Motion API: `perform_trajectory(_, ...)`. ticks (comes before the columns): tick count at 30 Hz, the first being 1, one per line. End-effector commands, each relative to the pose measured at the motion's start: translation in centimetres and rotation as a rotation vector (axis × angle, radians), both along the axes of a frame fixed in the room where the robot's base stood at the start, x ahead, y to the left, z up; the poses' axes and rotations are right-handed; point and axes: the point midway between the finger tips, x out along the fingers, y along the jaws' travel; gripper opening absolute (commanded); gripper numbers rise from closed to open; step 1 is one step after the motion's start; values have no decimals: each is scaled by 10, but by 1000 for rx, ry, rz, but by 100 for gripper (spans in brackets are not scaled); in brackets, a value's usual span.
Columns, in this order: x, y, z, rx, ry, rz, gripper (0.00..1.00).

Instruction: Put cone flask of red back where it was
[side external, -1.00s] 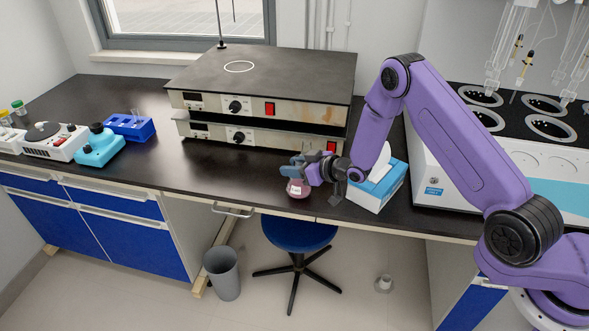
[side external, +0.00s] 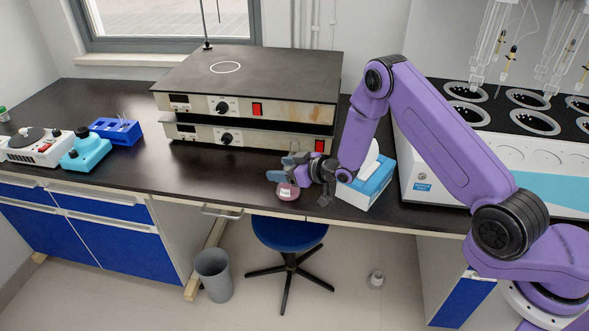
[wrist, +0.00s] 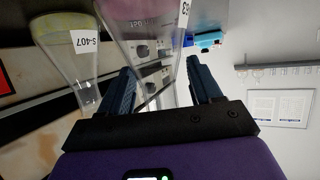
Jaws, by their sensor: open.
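My gripper (side external: 284,168) is low over the front of the black bench, just left of the tissue box. Its jaws are open in the wrist view (wrist: 158,70). A clear cone flask with pinkish-red liquid (wrist: 142,14) stands between the two fingers, with clear gaps visible beside its narrow neck. A white label is partly visible on it. In the side view its pink base (side external: 287,192) rests on the bench near the front edge, with its upper part hidden by the gripper. A second cone flask with yellowish liquid, labelled S-407 (wrist: 82,50), is left of the fingers in the wrist view.
Two stacked hot plates (side external: 245,100) stand behind the gripper. A blue-white tissue box (side external: 368,185) is close on its right, and a water bath (side external: 480,150) beyond. A blue tube rack (side external: 115,130) and small devices are far left. The bench between is clear.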

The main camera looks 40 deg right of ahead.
Motion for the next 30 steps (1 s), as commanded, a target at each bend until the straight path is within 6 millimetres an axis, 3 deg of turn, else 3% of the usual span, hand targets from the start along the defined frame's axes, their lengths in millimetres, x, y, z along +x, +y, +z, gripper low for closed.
perform_trajectory(21,-86,-37,39,0,1,-2,64)
perform_trajectory(30,-102,-43,46,0,0,0,64)
